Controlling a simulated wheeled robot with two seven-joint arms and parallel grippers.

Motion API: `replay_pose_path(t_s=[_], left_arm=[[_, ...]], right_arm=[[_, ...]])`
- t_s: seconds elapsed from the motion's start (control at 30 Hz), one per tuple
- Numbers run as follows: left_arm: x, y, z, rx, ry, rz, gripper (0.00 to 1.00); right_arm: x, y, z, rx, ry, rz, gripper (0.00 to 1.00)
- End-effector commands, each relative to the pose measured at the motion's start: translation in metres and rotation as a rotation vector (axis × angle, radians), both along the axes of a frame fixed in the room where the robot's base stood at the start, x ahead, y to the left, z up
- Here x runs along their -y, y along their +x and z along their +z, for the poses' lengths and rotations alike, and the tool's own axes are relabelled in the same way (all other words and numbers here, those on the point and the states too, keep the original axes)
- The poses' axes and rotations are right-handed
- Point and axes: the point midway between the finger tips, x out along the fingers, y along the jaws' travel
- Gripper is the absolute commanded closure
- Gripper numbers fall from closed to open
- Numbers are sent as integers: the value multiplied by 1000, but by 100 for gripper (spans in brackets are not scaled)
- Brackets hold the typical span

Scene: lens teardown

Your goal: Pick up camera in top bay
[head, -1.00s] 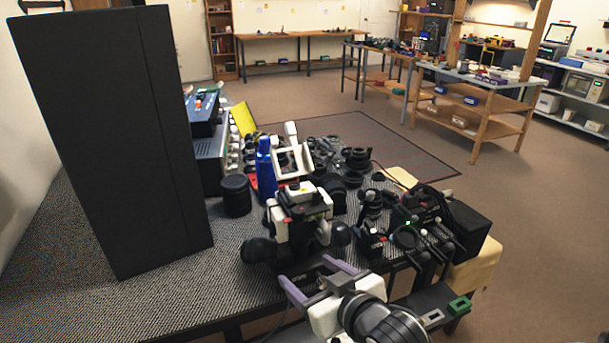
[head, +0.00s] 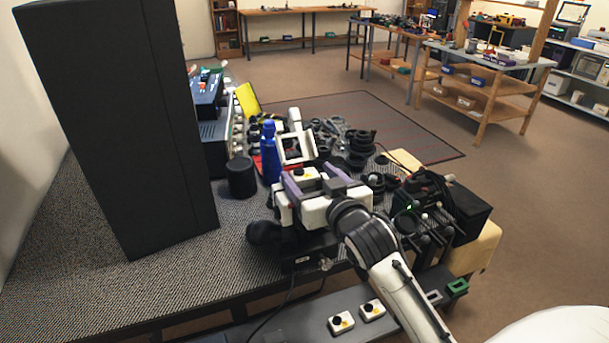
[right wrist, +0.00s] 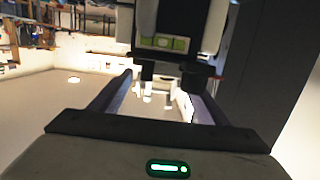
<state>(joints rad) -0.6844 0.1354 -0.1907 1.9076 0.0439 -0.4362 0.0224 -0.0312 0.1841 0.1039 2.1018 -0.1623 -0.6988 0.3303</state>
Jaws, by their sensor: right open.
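My right gripper (head: 322,182) is open. Its two purple fingers reach over a white-and-black device (head: 304,172) with a small yellow mark on top, at the middle of the bench. The gripper hides much of this device. In the right wrist view the fingers (right wrist: 160,88) stand apart, with dark cylindrical shapes showing between and beyond them. A black part with a green-and-white label (right wrist: 165,43) is beyond the fingers at the top. I cannot tell which piece is the camera or where the top bay is. My left gripper is not in view.
A tall black cabinet (head: 115,130) stands at the left. A blue bottle (head: 269,155) and a black cylinder (head: 241,178) are behind the gripper. Several dark lens parts crowd the bench to the right. Bare bench (head: 70,260) shows at the left front.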

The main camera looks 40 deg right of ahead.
Motion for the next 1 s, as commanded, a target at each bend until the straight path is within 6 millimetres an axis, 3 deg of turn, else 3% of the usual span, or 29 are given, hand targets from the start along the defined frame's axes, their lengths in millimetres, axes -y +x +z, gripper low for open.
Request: replay_pose_path(t_s=[0.1, 0.37, 0.63, 0.87, 1.0], left_arm=[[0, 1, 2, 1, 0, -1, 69], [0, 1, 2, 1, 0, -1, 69], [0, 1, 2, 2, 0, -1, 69], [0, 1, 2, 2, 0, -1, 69], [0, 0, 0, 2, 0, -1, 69]], right_arm=[[3, 10, -1, 1, -1, 0, 31], [3, 12, -2, 1, 0, 0, 33], [3, 12, -2, 0, 0, 0, 77], [3, 12, 0, 2, 0, 0, 77], [3, 12, 15, 5, 0, 0, 77]])
